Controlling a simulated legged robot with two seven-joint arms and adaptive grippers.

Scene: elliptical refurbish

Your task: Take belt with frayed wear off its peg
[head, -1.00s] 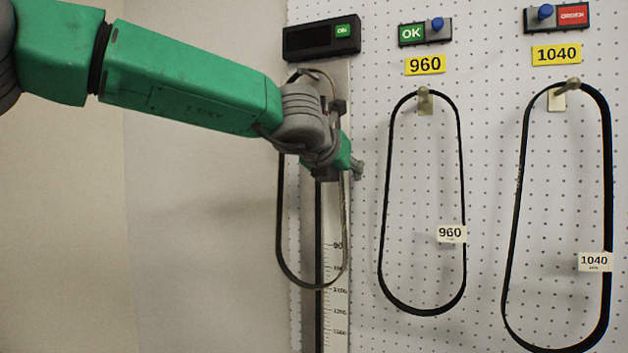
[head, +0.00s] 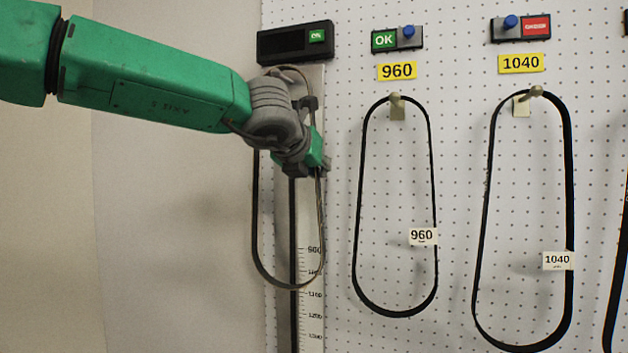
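The 1040 belt (head: 570,200) hangs as a long black loop from its peg (head: 536,91); small rough specks show on its left strand, like fraying. The 960 belt (head: 434,200) hangs from its own peg (head: 396,99) with smooth-looking edges. A third belt (head: 255,220) hangs at the measuring scale, partly hidden behind my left arm. My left gripper (head: 322,164) is in front of that scale, left of the 960 belt and apart from the 1040 belt. Its fingers are too small and turned away to read. My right gripper is out of view.
Above the 1040 peg is a box (head: 521,28) with a blue knob and red label; the 960 box (head: 397,39) shows green OK. A black display (head: 295,42) tops the scale (head: 312,290). Another belt (head: 617,280) is cut off at the right edge. Bare wall lies left.

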